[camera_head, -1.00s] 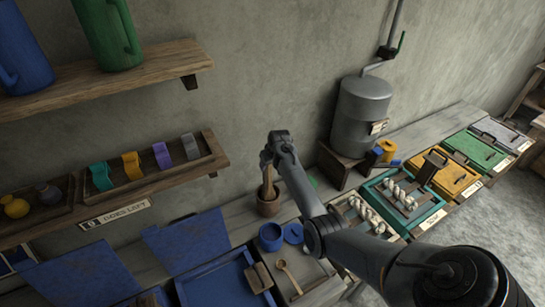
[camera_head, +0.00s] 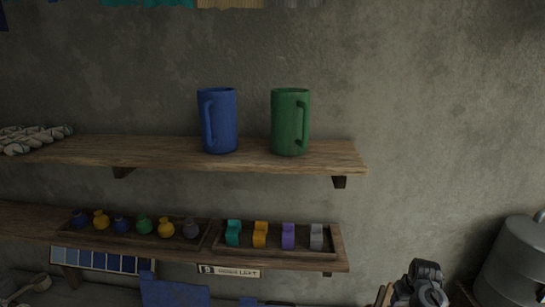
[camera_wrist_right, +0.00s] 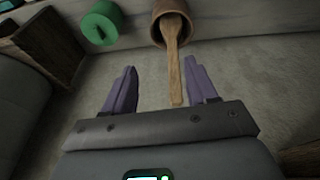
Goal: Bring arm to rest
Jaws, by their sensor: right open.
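My right gripper (camera_head: 422,285) shows at the bottom right edge of the head view, with its fingers not clearly seen there. In the right wrist view my right gripper (camera_wrist_right: 160,68) has its two purple fingers spread apart, with nothing clamped between them. A wooden handle (camera_wrist_right: 173,70) stands in a brown pot (camera_wrist_right: 171,14) and shows between the fingertips in that view. Whether it is beyond the fingers or between them I cannot tell. My left gripper is not in view.
A green mug (camera_head: 290,122) and a blue mug (camera_head: 220,122) stand on the upper shelf (camera_head: 150,151). The lower shelf (camera_head: 345,262) bears small jars and coloured blocks. A grey metal tank (camera_head: 515,265) is at the right. A green spool (camera_wrist_right: 100,22) lies near the pot.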

